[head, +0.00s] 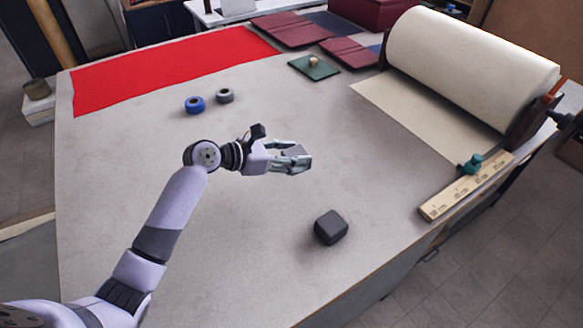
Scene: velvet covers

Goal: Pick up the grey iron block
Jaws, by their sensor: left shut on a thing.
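My left gripper (290,158) reaches in over the middle of the grey table and is shut on a small grey block (297,162). The fingers hide much of this block, so its full shape is hard to tell. A separate dark charcoal block (331,227) with rounded edges sits on the table, below and right of the gripper and apart from it. My right gripper is not in view.
A blue tape roll (195,104) and a grey roll (225,95) lie behind the gripper. A red cloth (170,68) covers the back left. A large paper roll (470,65), a wooden ruler (466,187) and a green book (314,68) lie right and behind. The front left is clear.

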